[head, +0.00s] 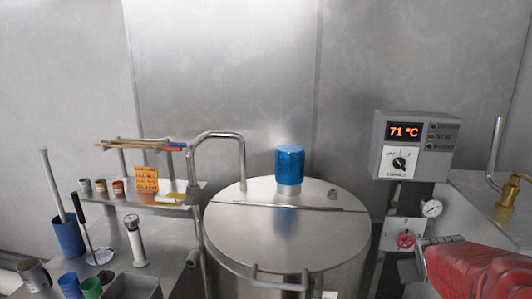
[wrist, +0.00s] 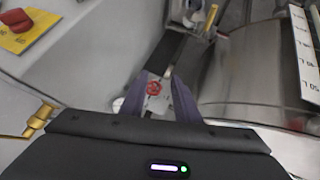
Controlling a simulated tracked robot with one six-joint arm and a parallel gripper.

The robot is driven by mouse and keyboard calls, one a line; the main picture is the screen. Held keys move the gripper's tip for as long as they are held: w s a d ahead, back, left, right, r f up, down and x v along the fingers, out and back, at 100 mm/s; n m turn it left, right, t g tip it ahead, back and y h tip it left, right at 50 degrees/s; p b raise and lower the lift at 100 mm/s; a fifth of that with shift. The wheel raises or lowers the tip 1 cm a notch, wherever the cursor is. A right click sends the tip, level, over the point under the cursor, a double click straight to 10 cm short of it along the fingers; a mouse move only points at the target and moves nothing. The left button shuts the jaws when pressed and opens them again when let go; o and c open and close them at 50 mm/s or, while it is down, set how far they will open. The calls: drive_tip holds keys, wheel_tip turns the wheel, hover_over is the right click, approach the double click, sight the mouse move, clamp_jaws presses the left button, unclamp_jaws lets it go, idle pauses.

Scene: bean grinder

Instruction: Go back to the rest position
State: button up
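My gripper (wrist: 159,78) shows in the wrist view with its two dark fingers apart and nothing held between them. Beyond the fingers is a grey plate with a red round knob or emblem (wrist: 153,88), at some distance. In the head view my red arm rises at the lower right, and the gripper itself is not visible there. The red knob (head: 405,240) shows in the head view on a panel below the control box, just left of my arm.
A steel vessel (head: 240,245) with a blue cap (head: 289,165) stands in the middle. A control box (head: 410,147) reading 71 °C is at the right, above a gauge (head: 431,208). A brass valve (head: 507,192) is at far right. A shelf (head: 180,208) with small cups is at left.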

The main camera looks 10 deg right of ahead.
drive_tip(key=s+a+r+n+y, duration=0.1)
drive_tip(key=s+a, duration=0.3)
drive_tip(key=a, duration=0.6)
drive_tip(key=s+a+r+n+y, duration=0.1)
drive_tip(key=s+a+y, duration=0.2)
drive_tip(key=a, duration=0.7)
drive_tip(key=s+a+n+y, duration=0.1)
drive_tip(key=s+a, duration=0.4)
drive_tip(key=a, duration=0.5)
drive_tip(key=shift+s+a+r+g+y, duration=0.2)
drive_tip(key=shift+a+r+g+y, duration=0.1)
drive_tip(key=shift+a+r+y, duration=0.1)
